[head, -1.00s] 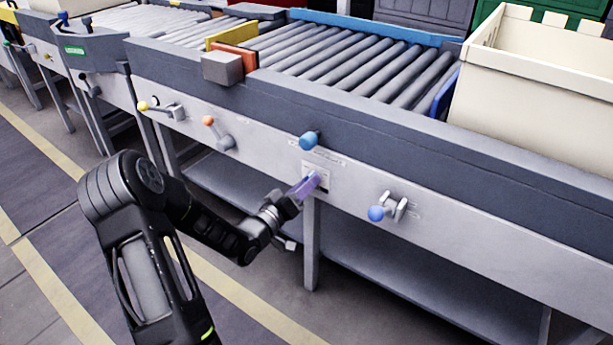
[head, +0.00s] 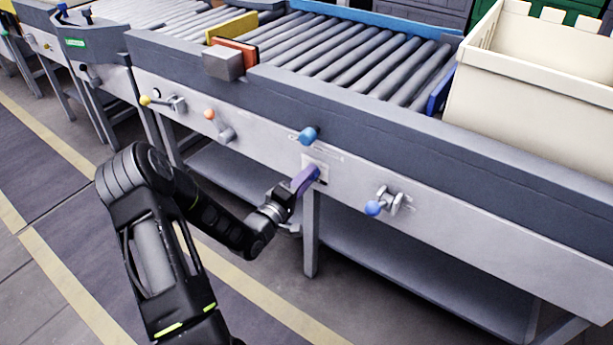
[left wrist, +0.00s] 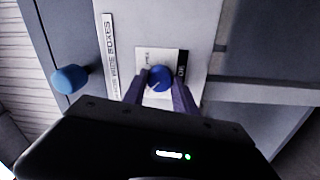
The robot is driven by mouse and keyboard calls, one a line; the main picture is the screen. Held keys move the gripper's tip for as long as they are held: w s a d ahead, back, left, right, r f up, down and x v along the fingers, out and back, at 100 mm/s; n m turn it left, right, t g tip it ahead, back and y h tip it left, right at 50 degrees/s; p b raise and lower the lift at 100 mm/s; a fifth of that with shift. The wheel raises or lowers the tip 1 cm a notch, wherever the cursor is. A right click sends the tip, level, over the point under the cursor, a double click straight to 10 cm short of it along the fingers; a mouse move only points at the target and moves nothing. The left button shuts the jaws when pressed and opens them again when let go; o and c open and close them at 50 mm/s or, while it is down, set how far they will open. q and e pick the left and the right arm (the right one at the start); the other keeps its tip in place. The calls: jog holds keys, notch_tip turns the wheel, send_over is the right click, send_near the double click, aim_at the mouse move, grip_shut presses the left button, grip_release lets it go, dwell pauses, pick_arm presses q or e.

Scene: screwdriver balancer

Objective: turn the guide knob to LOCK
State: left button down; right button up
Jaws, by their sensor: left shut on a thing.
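The guide knob (left wrist: 159,77) is a small round blue knob with a pale pointer line, on a white plate (left wrist: 172,56) on the conveyor's side panel. In the left wrist view it sits between the two purple fingers of my left gripper (left wrist: 160,90), which is shut on it. In the head view my left gripper (head: 304,180) reaches the plate and hides most of the knob. The plate's lettering is too small to read surely. My right gripper is not in view.
A larger blue knob (head: 308,136) sticks out just above the plate. A blue-tipped lever (head: 373,208) is to the right, an orange-tipped one (head: 210,114) to the left. A cream crate (head: 535,80) stands on the conveyor. A table leg (head: 311,235) is below.

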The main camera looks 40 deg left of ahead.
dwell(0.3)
pick_arm(q)
jog(key=c, duration=1)
grip_release()
jog(key=s+p, duration=0.1)
jog(key=s, duration=0.7)
jog(key=shift+f, duration=0.25)
jog(key=shift+w, duration=0.1)
